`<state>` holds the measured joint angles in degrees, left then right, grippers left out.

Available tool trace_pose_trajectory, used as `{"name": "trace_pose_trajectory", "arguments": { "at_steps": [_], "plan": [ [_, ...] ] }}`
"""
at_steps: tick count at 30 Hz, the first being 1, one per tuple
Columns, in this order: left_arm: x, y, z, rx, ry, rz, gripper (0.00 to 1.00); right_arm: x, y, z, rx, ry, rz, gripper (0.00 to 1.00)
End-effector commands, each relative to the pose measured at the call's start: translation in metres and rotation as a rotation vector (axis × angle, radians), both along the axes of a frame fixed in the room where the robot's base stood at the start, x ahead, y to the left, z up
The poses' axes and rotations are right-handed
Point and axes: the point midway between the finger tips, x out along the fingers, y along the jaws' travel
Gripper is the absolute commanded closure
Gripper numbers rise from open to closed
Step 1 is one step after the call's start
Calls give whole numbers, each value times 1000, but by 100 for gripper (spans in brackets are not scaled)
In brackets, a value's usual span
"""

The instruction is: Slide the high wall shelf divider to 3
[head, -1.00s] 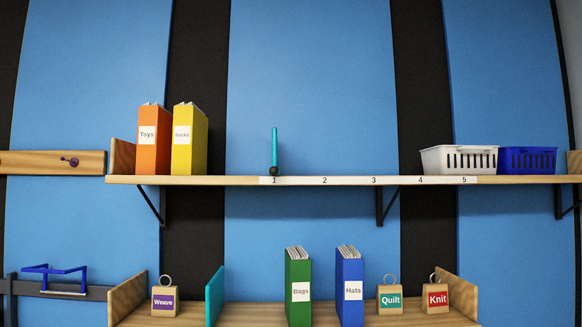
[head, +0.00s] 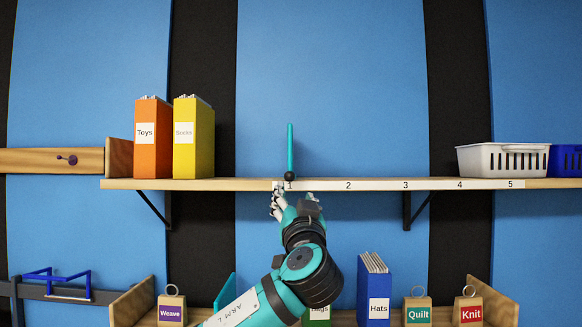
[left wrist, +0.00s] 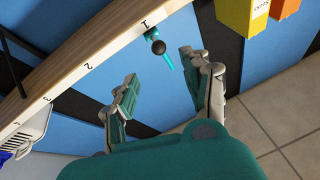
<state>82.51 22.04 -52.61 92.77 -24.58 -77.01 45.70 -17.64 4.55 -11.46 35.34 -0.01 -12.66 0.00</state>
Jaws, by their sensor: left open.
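The teal divider (head: 290,146) stands upright on the high wall shelf (head: 235,184), with a black knob (head: 290,176) at its lower front. It is at the number 1 on the white strip; numbers 2 to 5 run to the right. My left gripper (head: 278,204) is just below the shelf's front edge, slightly left of the knob. In the left wrist view my left gripper (left wrist: 158,74) is open and empty; the knob (left wrist: 158,47) shows beyond and between its spread fingers, apart from them. My right gripper is not in view.
Orange (head: 151,155) and yellow (head: 192,150) binders stand left of the divider. A white basket (head: 500,160) and a blue basket (head: 567,161) sit near 4 and 5. The shelf between 1 and 4 is clear. Brackets (head: 420,208) hang below; a lower shelf holds a blue binder (head: 374,285) and tags.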

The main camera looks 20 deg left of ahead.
Motion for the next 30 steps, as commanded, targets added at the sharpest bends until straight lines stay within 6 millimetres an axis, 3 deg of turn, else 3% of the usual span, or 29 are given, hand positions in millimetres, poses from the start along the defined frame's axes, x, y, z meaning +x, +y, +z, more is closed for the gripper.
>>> {"name": "trace_pose_trajectory", "arguments": {
  "at_steps": [1, 15, 21, 30],
  "plan": [
    [10, 5, 12, 3, 3, 5, 51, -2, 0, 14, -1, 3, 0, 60],
    [88, 36, 43, 2, 2, 0, 51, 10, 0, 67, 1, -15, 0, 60],
    [99, 41, 45, 1, 1, -1, 51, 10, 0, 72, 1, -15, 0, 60],
    [100, 42, 44, 1, 1, -2, 54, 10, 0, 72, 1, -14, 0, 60]
  ]
}}
